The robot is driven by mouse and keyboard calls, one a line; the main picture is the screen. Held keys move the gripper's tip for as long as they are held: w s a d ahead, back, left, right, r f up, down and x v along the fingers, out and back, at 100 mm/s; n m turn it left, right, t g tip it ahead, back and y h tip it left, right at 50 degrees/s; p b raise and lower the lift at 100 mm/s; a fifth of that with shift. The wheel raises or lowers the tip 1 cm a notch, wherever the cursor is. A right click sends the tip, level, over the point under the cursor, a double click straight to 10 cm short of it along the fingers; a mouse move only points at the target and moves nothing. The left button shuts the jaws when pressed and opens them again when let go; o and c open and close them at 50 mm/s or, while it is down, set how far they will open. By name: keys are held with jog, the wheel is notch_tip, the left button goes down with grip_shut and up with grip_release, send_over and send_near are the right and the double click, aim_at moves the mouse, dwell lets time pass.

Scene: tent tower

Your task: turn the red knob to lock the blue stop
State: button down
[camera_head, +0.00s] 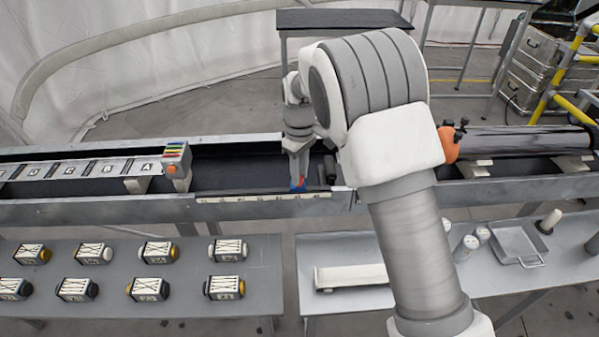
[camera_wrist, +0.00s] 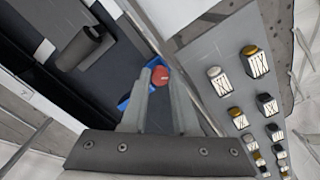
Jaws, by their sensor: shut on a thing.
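The red knob (camera_wrist: 160,75) shows in the wrist view at the tips of my gripper (camera_wrist: 159,78), whose two fingers are shut on it. The blue stop (camera_wrist: 124,102) shows in pieces around the knob and fingers, on the dark channel beside the metal rail. Part of it is hidden behind the fingers. In the head view, my gripper (camera_head: 298,176) points down at the near rail, with the blue stop (camera_head: 297,186) at its tip. The knob there is too small and covered to judge its angle.
A long metal channel (camera_head: 90,215) runs across the scene. An orange-fronted dark cylinder (camera_head: 520,141) lies in it at right. A small box with coloured strips (camera_head: 176,158) stands at left. A grey table (camera_head: 190,258) with several labelled blocks stands in front.

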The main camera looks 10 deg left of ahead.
jog(key=shift+m, duration=0.4)
jog(key=m+p, duration=0.1)
jog(key=m, duration=0.4)
jog(key=m+p, duration=0.1)
jog(key=m, duration=0.5)
dwell(0.4)
jog(key=c, duration=0.7)
grip_release()
jog(key=shift+r, duration=0.1)
notch_tip(320, 180, up, 17)
jog(key=shift+r+p, duration=0.15)
jog(key=shift+p, duration=0.45)
